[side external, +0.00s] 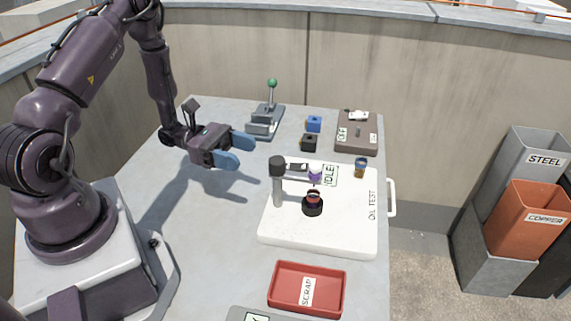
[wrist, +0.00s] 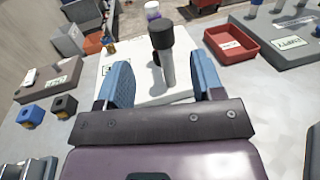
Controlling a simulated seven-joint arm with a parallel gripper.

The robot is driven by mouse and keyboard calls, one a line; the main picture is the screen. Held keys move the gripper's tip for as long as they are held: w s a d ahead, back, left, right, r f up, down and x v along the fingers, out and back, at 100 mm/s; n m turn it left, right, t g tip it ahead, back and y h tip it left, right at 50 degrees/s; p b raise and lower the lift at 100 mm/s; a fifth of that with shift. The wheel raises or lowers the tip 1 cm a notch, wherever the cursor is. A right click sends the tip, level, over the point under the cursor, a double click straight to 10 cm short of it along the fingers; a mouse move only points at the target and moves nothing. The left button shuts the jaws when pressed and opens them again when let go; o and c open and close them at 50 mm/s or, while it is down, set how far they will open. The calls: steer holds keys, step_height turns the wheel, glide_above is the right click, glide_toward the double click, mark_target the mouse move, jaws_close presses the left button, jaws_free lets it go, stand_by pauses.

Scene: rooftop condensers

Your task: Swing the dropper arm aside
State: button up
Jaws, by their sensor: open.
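The dropper arm (side external: 296,166) is a short dark arm reaching right from the black cap (side external: 277,161) of a grey post on the white oil test board (side external: 285,241). A white and purple dropper (side external: 315,172) hangs from it, above a dark round holder (side external: 312,208) with a reddish vial. My gripper (side external: 236,150) is open and empty, up and left of the post, apart from it. In the wrist view the post (wrist: 167,68) shows between the blue fingers, beyond them, and the dropper (wrist: 152,9) shows behind its cap. The arm itself is mostly hidden there.
A small amber vial (side external: 361,167) and an IDLE sign (side external: 330,175) are on the board. A green-knobbed lever (side external: 271,95), a blue block (side external: 314,123) and a black block (side external: 309,142) stand behind. A red scrap tray (side external: 281,299) lies in front. The table left of the board is clear.

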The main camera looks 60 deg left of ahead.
mark_target(285, 174)
steer(key=x, duration=1)
steer(key=shift+w+d, duration=0.2)
steer(key=shift+d, duration=0.15)
jaws_close()
